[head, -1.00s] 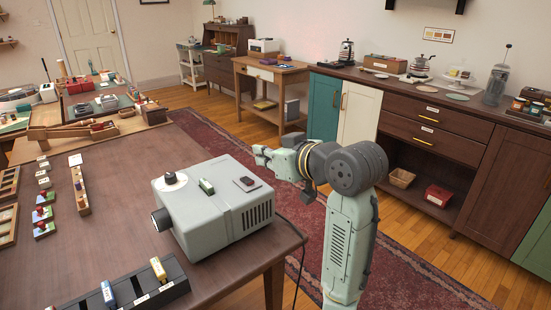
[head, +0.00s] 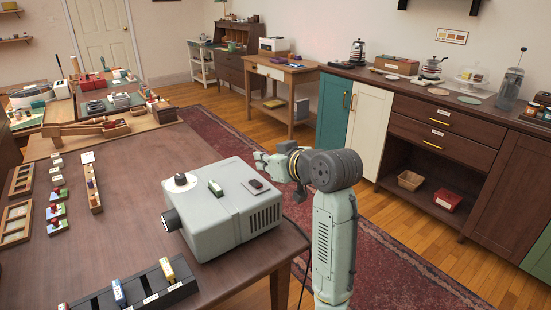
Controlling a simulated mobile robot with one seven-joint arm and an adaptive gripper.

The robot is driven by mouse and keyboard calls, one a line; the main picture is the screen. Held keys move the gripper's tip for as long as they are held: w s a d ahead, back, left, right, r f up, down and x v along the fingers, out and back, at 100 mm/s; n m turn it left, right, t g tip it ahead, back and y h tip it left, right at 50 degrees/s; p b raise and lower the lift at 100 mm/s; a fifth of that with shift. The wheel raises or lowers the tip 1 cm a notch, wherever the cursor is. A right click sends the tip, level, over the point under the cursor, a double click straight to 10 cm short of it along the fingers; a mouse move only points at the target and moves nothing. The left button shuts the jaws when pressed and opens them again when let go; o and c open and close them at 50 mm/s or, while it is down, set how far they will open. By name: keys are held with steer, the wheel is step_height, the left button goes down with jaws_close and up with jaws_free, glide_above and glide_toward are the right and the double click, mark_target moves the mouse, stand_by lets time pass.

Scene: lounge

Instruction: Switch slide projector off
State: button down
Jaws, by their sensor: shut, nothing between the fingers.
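The slide projector (head: 219,212) is a pale grey box on the near right corner of the dark wooden table. Its lens points to the lower left. Which way the switch is set is too small to tell. My gripper (head: 260,160) is shut and empty. In the picture it shows just behind the projector's far right edge, close to the dark switch; I cannot tell whether it touches.
A dark slide rack (head: 140,293) lies at the table's front edge. Wooden trays (head: 17,221) and small coloured blocks stand at the left. The table's middle is clear. A long cabinet (head: 432,125) stands along the right wall, beyond a red rug (head: 385,262).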

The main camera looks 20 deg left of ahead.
mark_target(255, 183)
steer(key=shift+x, duration=1)
steer(key=shift+s+d+f+p, duration=0.1)
steer(key=shift+f+p, duration=0.1)
steer(key=shift+f, duration=0.4)
steer(key=shift+s+d+f+p, duration=0.1)
steer(key=shift+d+f+p, duration=0.1)
steer(key=shift+f, duration=1.1)
steer(key=shift+f, duration=0.1)
